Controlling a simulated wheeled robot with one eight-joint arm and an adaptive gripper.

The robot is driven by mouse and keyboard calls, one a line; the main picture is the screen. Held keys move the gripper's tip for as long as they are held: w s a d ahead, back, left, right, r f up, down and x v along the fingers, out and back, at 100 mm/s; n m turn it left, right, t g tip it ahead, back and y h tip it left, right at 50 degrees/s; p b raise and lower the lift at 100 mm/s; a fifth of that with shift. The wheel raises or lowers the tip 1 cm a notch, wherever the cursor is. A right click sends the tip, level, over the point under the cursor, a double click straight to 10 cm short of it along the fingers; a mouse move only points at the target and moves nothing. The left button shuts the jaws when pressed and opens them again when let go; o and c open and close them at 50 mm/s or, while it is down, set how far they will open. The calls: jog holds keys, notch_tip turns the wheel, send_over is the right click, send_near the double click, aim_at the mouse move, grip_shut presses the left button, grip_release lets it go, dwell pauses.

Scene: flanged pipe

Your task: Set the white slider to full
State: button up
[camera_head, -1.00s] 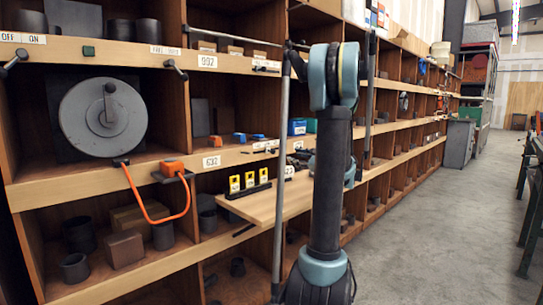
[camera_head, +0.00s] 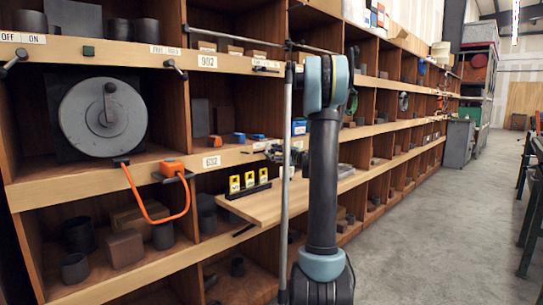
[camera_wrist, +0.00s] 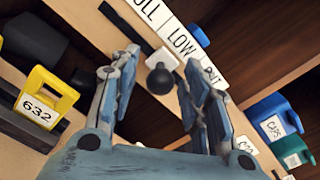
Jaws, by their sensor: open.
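The white slider (camera_wrist: 162,59) shows in the wrist view as a small white block with a dark ball knob (camera_wrist: 160,79) in front of it. It sits at the end of the visible part of a dark slot, roughly beside the word LOW on a white label strip (camera_wrist: 181,42). The label's FULL end is at upper left, partly cut off; its other end is at lower right. My gripper (camera_wrist: 161,62) is open, with one finger on each side of the knob and visible gaps. Whether it touches the slider cannot be told. In the head view my arm partly hides this area.
The floor at right (camera_head: 430,230) is clear.

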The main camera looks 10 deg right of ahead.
jog(key=shift+x, duration=0.85)
grip_shut()
